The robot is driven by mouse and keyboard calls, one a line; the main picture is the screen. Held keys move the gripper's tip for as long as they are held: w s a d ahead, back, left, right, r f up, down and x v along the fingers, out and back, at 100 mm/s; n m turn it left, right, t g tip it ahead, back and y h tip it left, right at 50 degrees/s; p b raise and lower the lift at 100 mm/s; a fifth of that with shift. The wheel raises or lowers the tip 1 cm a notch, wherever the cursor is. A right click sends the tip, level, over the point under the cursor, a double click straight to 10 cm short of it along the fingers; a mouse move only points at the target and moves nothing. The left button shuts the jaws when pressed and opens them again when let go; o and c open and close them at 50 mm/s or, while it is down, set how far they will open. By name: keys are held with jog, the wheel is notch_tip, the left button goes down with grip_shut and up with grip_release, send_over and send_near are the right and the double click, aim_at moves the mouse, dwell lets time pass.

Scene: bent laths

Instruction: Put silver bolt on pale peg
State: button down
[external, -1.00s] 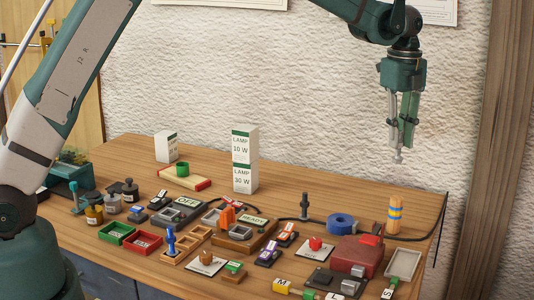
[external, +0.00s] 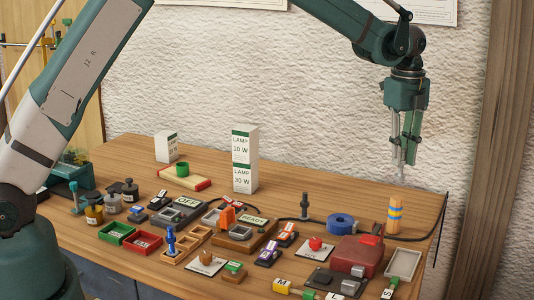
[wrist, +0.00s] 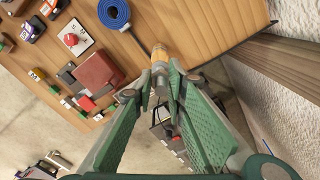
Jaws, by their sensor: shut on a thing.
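My gripper (external: 404,158) is shut on the silver bolt (external: 402,174), a thin grey piece pointing down from between the fingers. The bolt also shows between the fingers in the wrist view (wrist: 161,82), partly hidden by them. An upright tan-orange peg with blue and yellow bands (external: 395,214) stands near the table's right end. It is the only peg that could be the pale peg, and I cannot be sure it is. In the external view the bolt hangs above it, apart from it. The peg also shows just beyond the bolt in the wrist view (wrist: 159,53).
A blue tape roll (external: 342,223), a dark red box (external: 356,255) and a grey tray (external: 403,263) lie near the banded peg. A dark upright peg (external: 305,205) stands farther left. White lamp boxes (external: 245,160) stand at the back. The table's right edge is close to the peg.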

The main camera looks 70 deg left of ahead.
aim_at(400, 175)
jog(key=shift+f, duration=0.7)
jog(key=shift+f, duration=1.85)
jog(key=shift+f, duration=0.2)
jog(key=c, duration=2.3)
grip_release()
jog(key=shift+r, duration=0.2)
notch_tip(400, 175, up, 12)
